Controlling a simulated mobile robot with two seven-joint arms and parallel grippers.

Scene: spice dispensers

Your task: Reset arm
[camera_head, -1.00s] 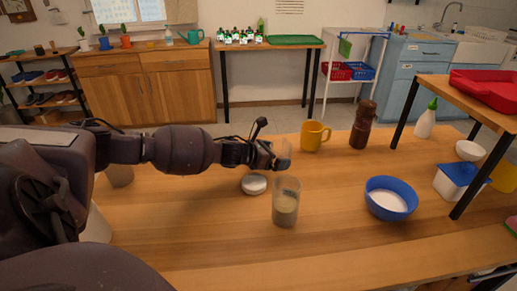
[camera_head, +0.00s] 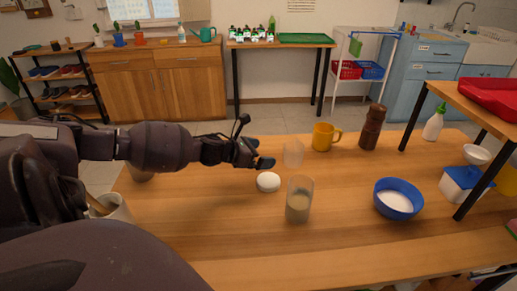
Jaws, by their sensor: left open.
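My left arm reaches in from the left above the wooden table (camera_head: 240,228). Its gripper (camera_head: 257,143) is open and empty, with one finger up and one pointing right. It hovers above and left of a white round lid (camera_head: 268,182) and left of a clear empty glass (camera_head: 293,153). A clear jar (camera_head: 299,201) with tan contents stands nearer me, right of the lid. My right gripper is not in view.
A yellow mug (camera_head: 323,137), a brown pepper mill (camera_head: 372,128) and a blue bowl (camera_head: 396,199) of white powder stand on the right. A raised shelf (camera_head: 468,97) holds a red tray (camera_head: 495,96). A beige pot (camera_head: 112,210) is at left.

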